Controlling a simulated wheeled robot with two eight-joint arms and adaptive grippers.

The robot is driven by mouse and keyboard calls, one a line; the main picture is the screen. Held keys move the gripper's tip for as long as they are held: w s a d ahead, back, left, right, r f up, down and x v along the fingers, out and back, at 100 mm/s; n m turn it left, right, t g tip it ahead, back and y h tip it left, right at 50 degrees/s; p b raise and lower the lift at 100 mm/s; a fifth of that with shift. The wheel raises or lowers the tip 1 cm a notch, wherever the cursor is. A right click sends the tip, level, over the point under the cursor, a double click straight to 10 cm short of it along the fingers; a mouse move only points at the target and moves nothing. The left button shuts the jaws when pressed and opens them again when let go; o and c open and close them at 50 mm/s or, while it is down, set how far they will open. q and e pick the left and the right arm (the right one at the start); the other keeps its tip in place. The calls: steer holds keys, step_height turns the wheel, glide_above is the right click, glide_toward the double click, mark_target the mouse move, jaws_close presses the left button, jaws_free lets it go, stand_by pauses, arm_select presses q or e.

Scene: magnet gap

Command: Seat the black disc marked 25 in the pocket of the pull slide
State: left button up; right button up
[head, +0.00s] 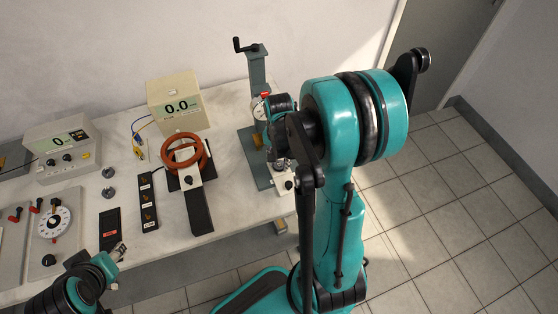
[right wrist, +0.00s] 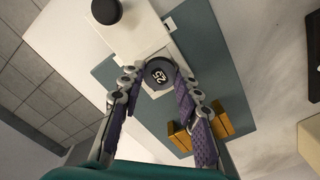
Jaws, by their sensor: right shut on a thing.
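The black disc marked 25 (right wrist: 159,74) is between the fingertips of my right gripper (right wrist: 154,80), which is shut on it. Its number faces the wrist camera. The disc lies over the end of the white pull slide (right wrist: 134,32), which has a round black knob (right wrist: 106,11). The pocket is hidden under the disc, and I cannot tell whether the disc is in it or just above it. In the head view my right gripper (head: 280,162) is over the stand's base, mostly covered by my arm. My left gripper (head: 118,252) is at the table's front edge; its jaws are too small to read.
The slide sits on a grey-green base plate (right wrist: 202,40) with orange blocks (right wrist: 223,120). A column with a crank (head: 257,70) rises behind. Orange coil rings (head: 183,153), a beige meter (head: 178,101) and a black strip (head: 148,202) stand left on the table.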

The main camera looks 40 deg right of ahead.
steer(key=shift+f, duration=0.2)
stand_by(0.3)
steer(key=o, duration=1.2)
steer(key=shift+c, duration=0.2)
steer(key=c, duration=0.5)
steer(key=shift+c, duration=0.2)
steer(key=shift+r, duration=0.1)
steer(key=shift+r+p, duration=1.65)
steer(key=shift+r, duration=0.55)
steer(key=o, duration=0.6)
steer(key=shift+c, duration=0.2)
